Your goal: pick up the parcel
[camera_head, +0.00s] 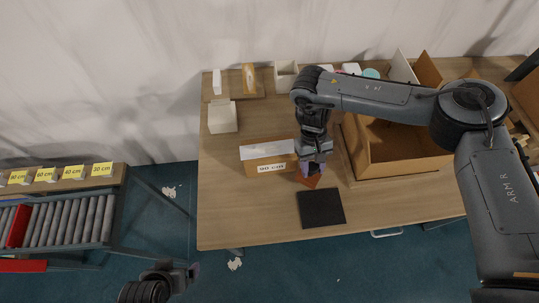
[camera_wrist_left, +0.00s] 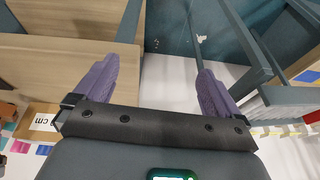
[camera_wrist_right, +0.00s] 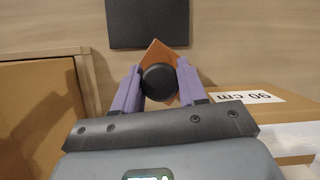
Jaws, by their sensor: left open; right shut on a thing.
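A cardboard parcel (camera_head: 268,157) with a white strip on top and a "90 cm" label lies on the wooden table; it also shows at the right of the right wrist view (camera_wrist_right: 300,140). My right gripper (camera_head: 314,168) is just right of it, shut on the black round knob (camera_wrist_right: 159,82) of a stamp-like piece with an orange-brown square base (camera_wrist_right: 160,54). Whether that base touches the table I cannot tell. My left gripper (camera_wrist_left: 158,85) is open and empty, off the table's front left; it shows small at the bottom of the head view (camera_head: 185,272).
A black square pad (camera_head: 321,208) lies in front of the right gripper. A large open carton (camera_head: 405,165) stands at right. White containers (camera_head: 222,118) and small items line the back. A roller track (camera_head: 70,218) with yellow length labels is at left. The table's front left is clear.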

